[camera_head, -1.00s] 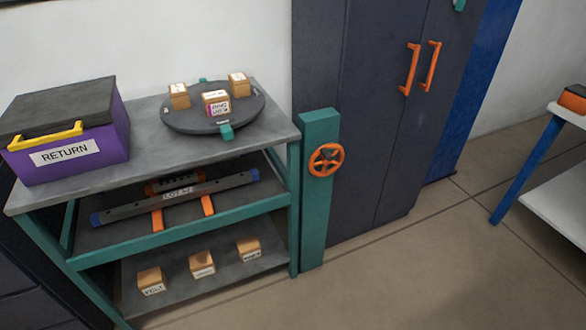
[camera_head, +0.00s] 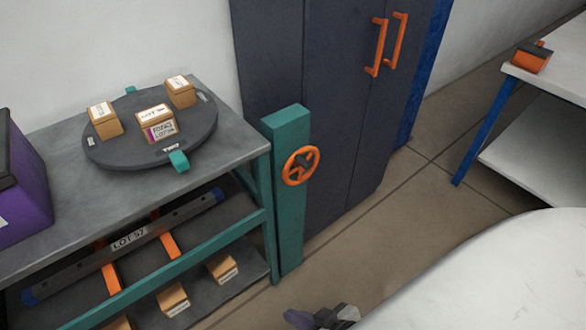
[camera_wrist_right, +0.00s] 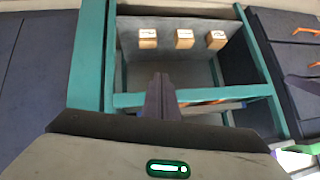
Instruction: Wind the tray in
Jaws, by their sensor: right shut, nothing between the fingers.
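An orange handwheel (camera_head: 300,166) sits on the face of a teal post (camera_head: 291,215) at the right end of a shelf unit. On the unit's middle level, a dark tray-like surface (camera_head: 200,240) carries a long dark bar (camera_head: 140,238) labelled LOT 57, with orange supports under it. I cannot tell how far this level sticks out. My right gripper (camera_head: 325,318) is at the bottom edge of the head view, below and apart from the wheel. In the right wrist view its fingers (camera_wrist_right: 160,95) are shut and empty, in front of the shelves. My left gripper is not in view.
A round dark turntable (camera_head: 110,152) with three small boxes stands on the grey top. A purple bin (camera_head: 20,200) is at the left. Small boxes (camera_wrist_right: 184,39) lie on the lower shelf. A dark cabinet (camera_head: 340,110) stands behind the post; a white table (camera_head: 545,85) is at the right.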

